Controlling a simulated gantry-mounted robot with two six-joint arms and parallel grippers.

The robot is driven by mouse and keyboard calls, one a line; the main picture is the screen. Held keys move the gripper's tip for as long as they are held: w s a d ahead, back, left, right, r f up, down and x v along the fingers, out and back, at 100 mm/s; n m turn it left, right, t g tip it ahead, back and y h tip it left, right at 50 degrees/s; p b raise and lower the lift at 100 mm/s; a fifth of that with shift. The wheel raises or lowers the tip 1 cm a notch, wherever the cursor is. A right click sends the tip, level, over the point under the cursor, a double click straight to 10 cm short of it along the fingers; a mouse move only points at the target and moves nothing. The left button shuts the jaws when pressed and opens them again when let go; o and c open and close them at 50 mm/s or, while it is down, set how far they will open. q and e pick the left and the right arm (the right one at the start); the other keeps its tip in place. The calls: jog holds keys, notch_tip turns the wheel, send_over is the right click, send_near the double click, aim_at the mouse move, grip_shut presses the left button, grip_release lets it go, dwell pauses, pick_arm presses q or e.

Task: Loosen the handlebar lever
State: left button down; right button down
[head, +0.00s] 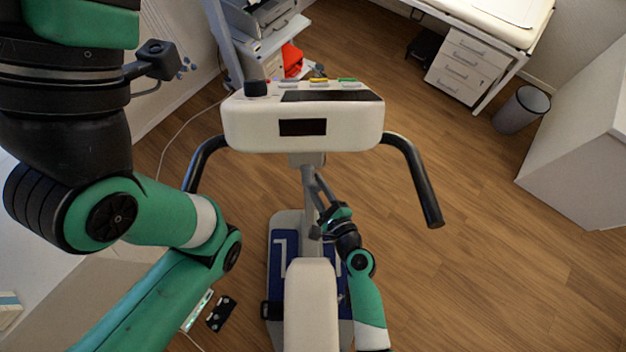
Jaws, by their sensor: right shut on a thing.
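The exercise bike stands in the middle of the head view, with a white console (345,127) and black handlebars (412,178) at both sides. Below the console is the grey upright post (308,190). A slim grey lever (323,188) slants down along the post. My right gripper (327,212) is at the lower end of this lever and is shut on it. The jaws are small and partly hidden, so the exact grip is hard to see. My left arm fills the left side, but its gripper is outside the picture.
The bike's white seat (311,300) is close to my right arm. A desk with white drawers (465,68), a waste bin (522,108) and a white cabinet (580,150) stand to the right. Wooden floor (480,250) right of the bike is clear.

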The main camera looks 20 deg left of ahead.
jog(key=shift+w+d+r+n+h+p, duration=0.1)
jog(key=shift+d+r+n+h+p, duration=0.2)
jog(key=shift+n+p, duration=0.3)
jog(key=c, duration=0.6)
grip_release()
jog(key=shift+f, duration=0.1)
jog(key=shift+o, duration=0.2)
